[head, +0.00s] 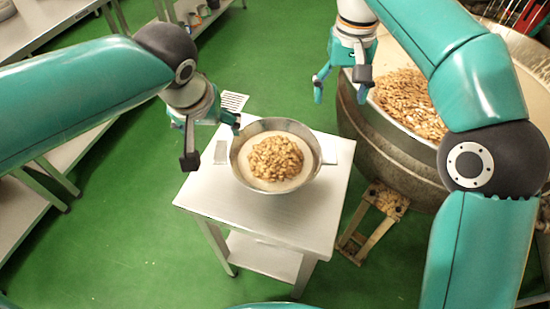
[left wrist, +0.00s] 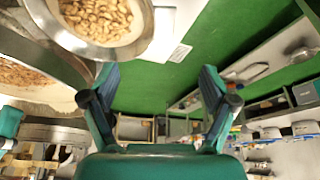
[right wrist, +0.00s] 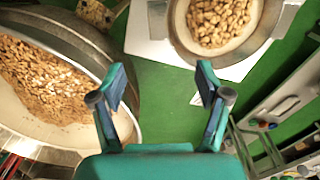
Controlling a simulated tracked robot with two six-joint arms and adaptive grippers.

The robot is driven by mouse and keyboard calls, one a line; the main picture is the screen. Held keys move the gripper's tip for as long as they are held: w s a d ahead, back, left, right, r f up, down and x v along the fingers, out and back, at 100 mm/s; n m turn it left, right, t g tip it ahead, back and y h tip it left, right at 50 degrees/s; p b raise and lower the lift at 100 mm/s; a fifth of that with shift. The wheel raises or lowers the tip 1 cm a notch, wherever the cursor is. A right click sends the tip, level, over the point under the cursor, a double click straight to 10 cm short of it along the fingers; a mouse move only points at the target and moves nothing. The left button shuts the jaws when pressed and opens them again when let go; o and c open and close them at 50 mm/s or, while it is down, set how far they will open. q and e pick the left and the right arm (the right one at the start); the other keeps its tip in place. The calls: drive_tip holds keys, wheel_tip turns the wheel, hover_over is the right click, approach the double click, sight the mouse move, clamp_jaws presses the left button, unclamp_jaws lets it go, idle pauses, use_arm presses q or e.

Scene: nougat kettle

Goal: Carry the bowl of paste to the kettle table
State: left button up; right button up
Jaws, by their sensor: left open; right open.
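A metal bowl (head: 240,172) holds pale paste with a heap of nuts (head: 276,158) on top. It stands on a small white table (head: 290,222) beside the large kettle (head: 385,135), which also holds nuts. My left gripper (head: 208,142) is open and empty, just left of the bowl's left handle. My right gripper (head: 342,90) is open and empty, behind and right of the bowl, near the kettle's rim. The bowl also shows at the top of the left wrist view (left wrist: 140,32) and at the top of the right wrist view (right wrist: 262,28). Neither gripper holds it.
A slotted white card (head: 234,101) lies at the table's back edge. A wooden stool-like stand (head: 385,202) is on the floor between table and kettle. Steel benches (head: 40,30) line the left side. Green floor (head: 120,235) is free left of the table.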

sight(225, 151)
use_arm(q)
drive_tip(key=x, duration=1.6)
drive_tip(key=shift+f, duration=0.1)
use_arm(e)
wheel_tip(225, 151, down, 16)
drive_tip(key=shift+s+f, duration=0.1)
use_arm(q)
drive_tip(key=shift+c, duration=0.2)
use_arm(e)
drive_tip(key=shift+c, duration=0.2)
use_arm(q)
drive_tip(key=c, duration=1.4)
use_arm(e)
drive_tip(key=c, duration=1.3)
use_arm(q)
clamp_jaws()
use_arm(e)
clamp_jaws()
